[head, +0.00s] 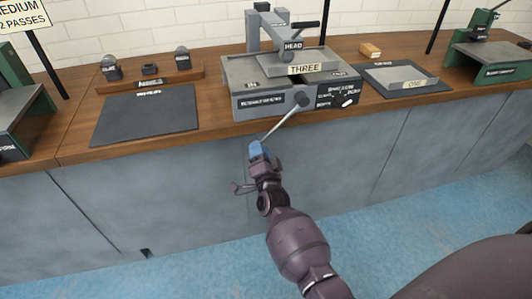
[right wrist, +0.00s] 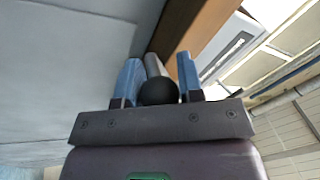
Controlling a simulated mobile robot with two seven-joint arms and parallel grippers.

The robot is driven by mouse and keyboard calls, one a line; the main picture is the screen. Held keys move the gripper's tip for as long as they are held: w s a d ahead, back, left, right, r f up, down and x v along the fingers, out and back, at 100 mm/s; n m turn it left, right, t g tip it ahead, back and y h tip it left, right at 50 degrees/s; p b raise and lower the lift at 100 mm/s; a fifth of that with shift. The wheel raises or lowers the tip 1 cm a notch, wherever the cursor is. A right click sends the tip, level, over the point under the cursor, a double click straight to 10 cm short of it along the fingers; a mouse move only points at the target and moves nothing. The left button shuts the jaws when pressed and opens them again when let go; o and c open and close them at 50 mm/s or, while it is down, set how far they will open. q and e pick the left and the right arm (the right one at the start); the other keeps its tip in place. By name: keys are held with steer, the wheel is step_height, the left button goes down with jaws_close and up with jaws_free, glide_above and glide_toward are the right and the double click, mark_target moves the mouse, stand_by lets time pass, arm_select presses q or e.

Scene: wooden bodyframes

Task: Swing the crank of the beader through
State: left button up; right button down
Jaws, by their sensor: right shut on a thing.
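The beader (head: 285,85) is a grey box-shaped machine on the wooden counter, with a plate marked "THREE" and a part marked "HEAD" on top. Its crank (head: 283,121) is a metal rod from a dark hub on the front face. It slants down and left, past the counter's front edge. My right gripper (head: 258,149) has its blue fingers shut on the crank's end. In the right wrist view, the black crank knob (right wrist: 158,92) sits between the two fingers (right wrist: 160,78), with the rod beyond. My left gripper is out of view.
A dark mat (head: 147,116) lies left of the beader, with a small rack of tools (head: 150,80) behind it. A grey tray (head: 402,79) lies to the right. Green machines (head: 490,55) stand at both sides. The grey cabinet front (head: 180,190) drops below the counter edge.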

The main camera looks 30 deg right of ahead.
steer(key=shift+w+a+r+m+h+p, duration=0.25)
steer(key=shift+a+r+m+h+p, duration=0.15)
steer(key=shift+a+r+m, duration=0.35)
steer(key=shift+r, duration=0.15)
steer(key=c, duration=0.8)
jaws_free()
